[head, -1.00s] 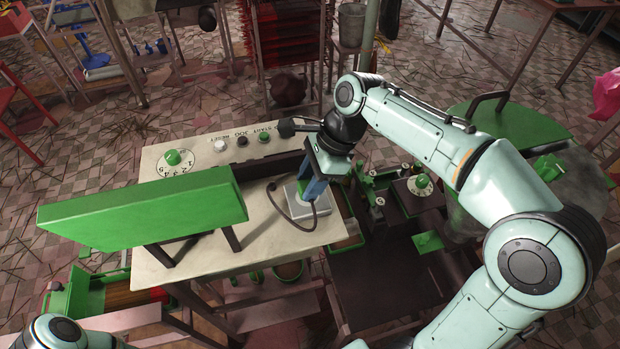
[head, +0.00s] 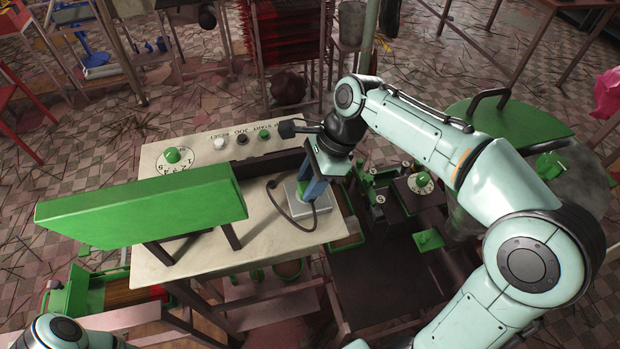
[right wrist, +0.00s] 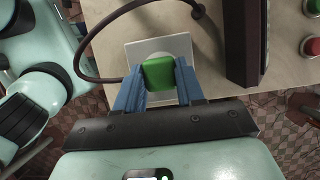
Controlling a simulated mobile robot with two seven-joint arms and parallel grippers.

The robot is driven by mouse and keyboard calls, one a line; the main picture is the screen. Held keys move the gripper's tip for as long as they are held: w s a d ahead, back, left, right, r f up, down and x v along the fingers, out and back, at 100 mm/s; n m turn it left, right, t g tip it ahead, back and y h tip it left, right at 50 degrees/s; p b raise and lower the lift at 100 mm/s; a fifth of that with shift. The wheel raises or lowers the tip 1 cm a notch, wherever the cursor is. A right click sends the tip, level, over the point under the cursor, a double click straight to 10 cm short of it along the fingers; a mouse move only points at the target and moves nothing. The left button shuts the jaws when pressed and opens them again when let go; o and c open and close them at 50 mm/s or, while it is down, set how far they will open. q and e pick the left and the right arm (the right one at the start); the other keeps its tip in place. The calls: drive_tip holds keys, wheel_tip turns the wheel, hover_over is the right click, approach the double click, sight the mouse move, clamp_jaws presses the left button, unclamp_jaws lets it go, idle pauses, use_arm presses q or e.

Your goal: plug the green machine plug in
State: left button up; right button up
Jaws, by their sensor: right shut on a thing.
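The green plug (right wrist: 159,72) is between the blue fingers of my right gripper (right wrist: 160,85), which is shut on it. In the head view, my right gripper (head: 306,194) points down over a square grey-white socket plate (head: 318,207) at the right edge of the bench top. The plate also shows in the right wrist view (right wrist: 135,50), directly behind the plug. A dark cord (head: 277,207) curves across the bench beside the plate. Whether the plug is seated in the socket cannot be told. My left gripper is not in view; only part of that arm shows at the lower left.
The cream bench (head: 200,262) carries a green raised panel (head: 142,205) on dark legs at the left. A dial with a green knob (head: 172,155) and several push buttons (head: 242,138) line its back. Green-and-dark machinery (head: 405,195) stands right of the bench.

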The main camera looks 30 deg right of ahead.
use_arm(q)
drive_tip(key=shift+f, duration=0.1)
use_arm(e)
drive_tip(key=shift+f, duration=0.15)
drive_tip(key=o, duration=1.1)
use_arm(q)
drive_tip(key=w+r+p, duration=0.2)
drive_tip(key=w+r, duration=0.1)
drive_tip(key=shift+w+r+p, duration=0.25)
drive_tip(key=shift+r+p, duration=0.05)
use_arm(e)
drive_tip(key=v, duration=1.3)
drive_tip(key=shift+w+d+r, duration=0.1)
drive_tip(key=shift+r, duration=0.1)
